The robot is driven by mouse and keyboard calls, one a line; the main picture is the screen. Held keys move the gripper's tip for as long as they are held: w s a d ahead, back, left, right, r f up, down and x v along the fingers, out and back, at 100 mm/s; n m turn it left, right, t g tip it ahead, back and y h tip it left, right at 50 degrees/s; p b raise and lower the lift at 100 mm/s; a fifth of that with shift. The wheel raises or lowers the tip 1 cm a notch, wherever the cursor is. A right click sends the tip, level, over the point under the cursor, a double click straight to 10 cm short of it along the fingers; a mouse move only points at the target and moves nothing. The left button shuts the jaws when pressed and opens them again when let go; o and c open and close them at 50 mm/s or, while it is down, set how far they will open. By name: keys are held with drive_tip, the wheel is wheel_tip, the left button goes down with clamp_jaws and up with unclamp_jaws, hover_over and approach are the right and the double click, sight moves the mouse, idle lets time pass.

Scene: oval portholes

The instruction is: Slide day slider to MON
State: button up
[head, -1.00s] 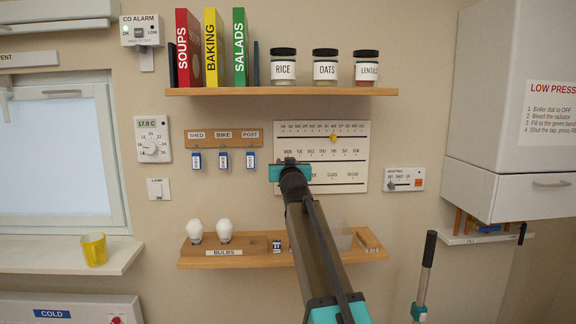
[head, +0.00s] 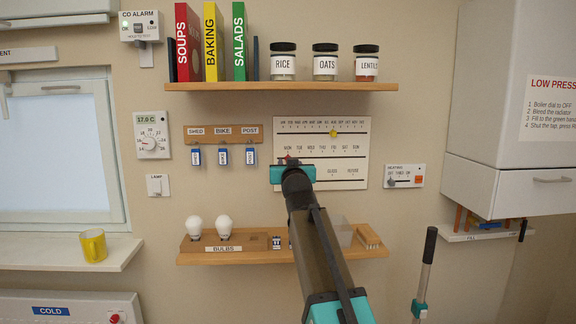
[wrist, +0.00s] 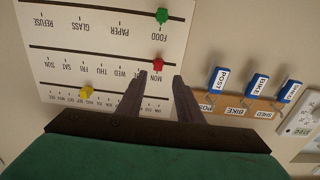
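The white planner board (head: 350,150) hangs on the wall in the head view and shows upside down in the wrist view (wrist: 125,12). Its red day slider (wrist: 158,66) is on the middle track, level with the MON label. My gripper and arm hide part of the board in the head view.
A yellow slider (wrist: 86,92) sits on the month track and a green slider (wrist: 161,16) at FOOD. Key tags (head: 223,157) hang left of the board. A jar shelf (head: 280,86) is above, a bulb shelf (head: 235,258) below, and a heating switch (head: 404,176) to the right.

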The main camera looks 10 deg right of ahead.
drive_tip(key=s+a+b, duration=0.1)
drive_tip(key=s, duration=0.6)
drive_tip(key=shift+s+a, duration=0.15)
drive_tip(key=shift+s, duration=0.1)
idle(0.4)
